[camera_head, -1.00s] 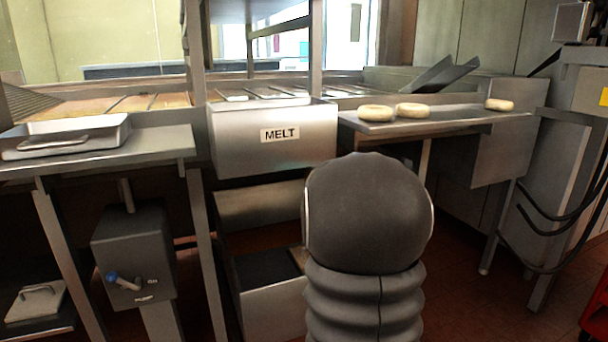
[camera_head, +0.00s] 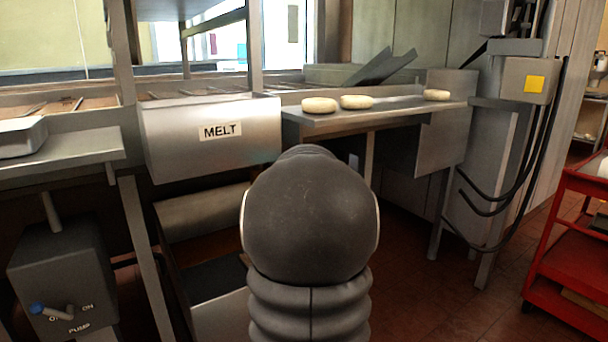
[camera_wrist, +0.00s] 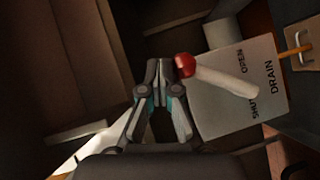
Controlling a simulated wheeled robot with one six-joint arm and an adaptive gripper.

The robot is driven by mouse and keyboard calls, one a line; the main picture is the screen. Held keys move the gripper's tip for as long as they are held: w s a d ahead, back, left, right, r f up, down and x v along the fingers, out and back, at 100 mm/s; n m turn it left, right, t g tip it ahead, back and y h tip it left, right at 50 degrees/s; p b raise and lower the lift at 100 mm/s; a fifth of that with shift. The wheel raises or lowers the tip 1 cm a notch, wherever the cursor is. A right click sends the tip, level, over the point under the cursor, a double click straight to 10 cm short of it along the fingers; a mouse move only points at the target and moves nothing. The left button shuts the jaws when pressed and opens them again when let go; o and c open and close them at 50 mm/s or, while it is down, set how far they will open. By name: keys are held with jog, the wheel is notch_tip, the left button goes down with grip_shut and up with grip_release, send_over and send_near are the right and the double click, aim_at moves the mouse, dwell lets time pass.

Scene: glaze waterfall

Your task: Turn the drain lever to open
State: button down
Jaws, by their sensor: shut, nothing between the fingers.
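The drain lever, a white bar (camera_wrist: 228,80) with a red knob (camera_wrist: 185,65), shows in the wrist view in front of a pale plate (camera_wrist: 215,125). The plate carries the words DRAIN, OPEN and SHUT, which appear turned on their side. The lever's knob end points left, away from the lettering. My gripper (camera_wrist: 160,68) is shut and empty, with its fingertips just left of the red knob. I cannot tell whether they touch it. In the head view my arm hides the gripper, and I do not see the lever there.
A MELT bin (camera_head: 215,150) stands behind and left of my arm. A pump box (camera_head: 62,275) with a blue-tipped switch is at lower left. A metal shelf (camera_head: 400,110) holds several pale round pieces. A red cart (camera_head: 570,262) stands right, with open tiled floor before it.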

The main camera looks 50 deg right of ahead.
jog(key=shift+s+d+f, duration=0.1)
jog(key=shift+d+f, duration=0.1)
jog(key=shift+d, duration=0.1)
dwell(0.4)
jog(key=s+a+r+p, duration=0.2)
jog(key=s+a+r, duration=0.5)
jog(key=r, duration=0.2)
dwell(0.4)
jog(key=shift+w+f, duration=0.1)
dwell(0.4)
